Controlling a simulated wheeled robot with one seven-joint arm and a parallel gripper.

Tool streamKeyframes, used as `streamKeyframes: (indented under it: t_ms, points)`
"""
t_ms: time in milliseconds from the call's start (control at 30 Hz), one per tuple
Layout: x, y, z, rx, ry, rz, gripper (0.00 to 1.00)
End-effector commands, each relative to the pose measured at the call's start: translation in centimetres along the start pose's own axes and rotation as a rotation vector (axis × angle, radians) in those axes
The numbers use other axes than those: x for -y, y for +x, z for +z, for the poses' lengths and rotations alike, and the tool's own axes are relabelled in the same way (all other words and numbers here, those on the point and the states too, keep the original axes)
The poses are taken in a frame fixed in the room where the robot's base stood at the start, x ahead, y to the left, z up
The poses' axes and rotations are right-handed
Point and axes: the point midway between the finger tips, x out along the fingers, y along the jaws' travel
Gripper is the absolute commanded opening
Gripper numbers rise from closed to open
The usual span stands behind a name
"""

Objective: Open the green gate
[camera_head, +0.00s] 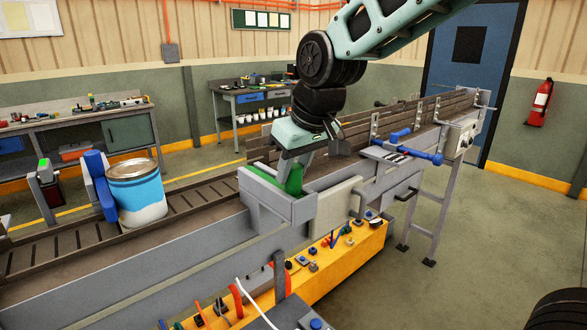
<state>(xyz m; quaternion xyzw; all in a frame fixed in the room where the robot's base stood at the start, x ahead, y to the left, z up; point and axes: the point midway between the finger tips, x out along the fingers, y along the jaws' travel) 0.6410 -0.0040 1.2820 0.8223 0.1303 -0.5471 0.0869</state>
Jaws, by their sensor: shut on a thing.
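The green gate (293,181) shows as a small upright green piece inside a grey box-like frame (282,209) on the near side of the conveyor. My gripper (290,165) reaches down into this frame from above and is shut on the green piece. The fingertips and the lower part of the gate are partly hidden by the frame wall. I cannot tell the gate's angle.
A blue and white bucket (137,193) stands on the conveyor (60,242) at left, beside a blue gate-like part (99,184). A blue handle (425,156) sticks out at right. A yellow panel (318,266) with controls lies below. Open floor is at right.

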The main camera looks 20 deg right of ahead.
Motion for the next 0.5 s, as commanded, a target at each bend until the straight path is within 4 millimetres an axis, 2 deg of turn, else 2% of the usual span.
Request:
streamKeyframes:
  t_ms: [67,100,167,500]
  points:
    - [0.02,-0.01,0.31,0.01,0.0,-0.001,0.0]
    - [0.02,-0.01,0.33,0.011,0.0,-0.001,0.36]
    - [0.01,-0.01,0.32,0.01,0.0,-0.001,0.53]
    - [0.0,-0.23,0.17,0.005,0.001,0.0,0.53]
